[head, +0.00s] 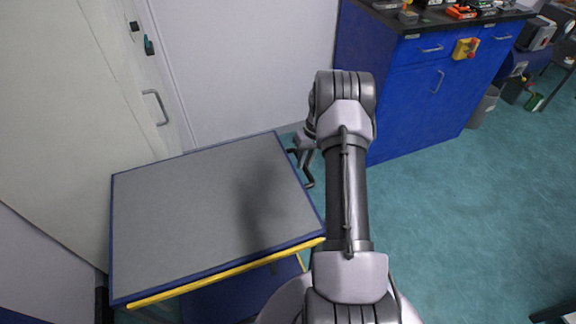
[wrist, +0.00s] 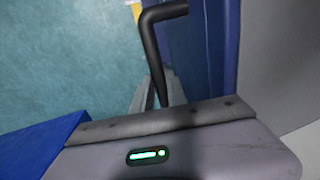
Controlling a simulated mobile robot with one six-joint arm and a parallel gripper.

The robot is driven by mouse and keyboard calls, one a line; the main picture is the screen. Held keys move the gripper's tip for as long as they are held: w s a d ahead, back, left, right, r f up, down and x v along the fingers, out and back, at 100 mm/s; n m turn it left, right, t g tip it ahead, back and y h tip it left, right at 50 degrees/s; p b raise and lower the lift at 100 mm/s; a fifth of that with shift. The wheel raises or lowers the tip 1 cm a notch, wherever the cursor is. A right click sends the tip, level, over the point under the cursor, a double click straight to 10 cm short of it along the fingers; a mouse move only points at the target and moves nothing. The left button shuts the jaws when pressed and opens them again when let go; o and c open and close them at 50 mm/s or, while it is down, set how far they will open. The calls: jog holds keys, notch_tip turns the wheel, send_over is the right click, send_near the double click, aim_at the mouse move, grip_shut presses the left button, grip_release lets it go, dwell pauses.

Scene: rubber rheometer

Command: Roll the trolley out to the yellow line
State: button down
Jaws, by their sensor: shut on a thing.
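The trolley (head: 205,215) stands at the left in the head view, with a flat grey top, blue rim and a yellow strip along its near edge. Its dark handle (head: 307,178) is on its right side. My gripper (head: 300,152) is at that handle, partly hidden by my arm. In the wrist view the black bent handle (wrist: 152,42) runs down between the fingers of my gripper (wrist: 158,95), which is shut on it. A short yellow piece shows below the trolley top; I cannot tell whether it is a floor line.
A white door (head: 235,70) and pale wall stand close behind and left of the trolley. A blue cabinet (head: 415,105) with a dark worktop is at the back right, a grey bin (head: 484,106) beside it. The green floor (head: 470,220) at the right is clear.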

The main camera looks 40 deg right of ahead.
jog(key=shift+s+d, duration=0.3)
jog(key=shift+d, duration=0.65)
jog(key=c, duration=1.3)
grip_release()
jog(key=d+r+p, duration=0.1)
jog(key=r+p, duration=0.1)
jog(key=r, duration=0.3)
jog(key=d+r+p, duration=0.1)
jog(key=r+p, duration=0.1)
jog(key=r, duration=0.4)
jog(key=s+d+r+p, duration=0.1)
jog(key=r+p, duration=0.1)
jog(key=r, duration=0.4)
jog(key=shift+r, duration=0.15)
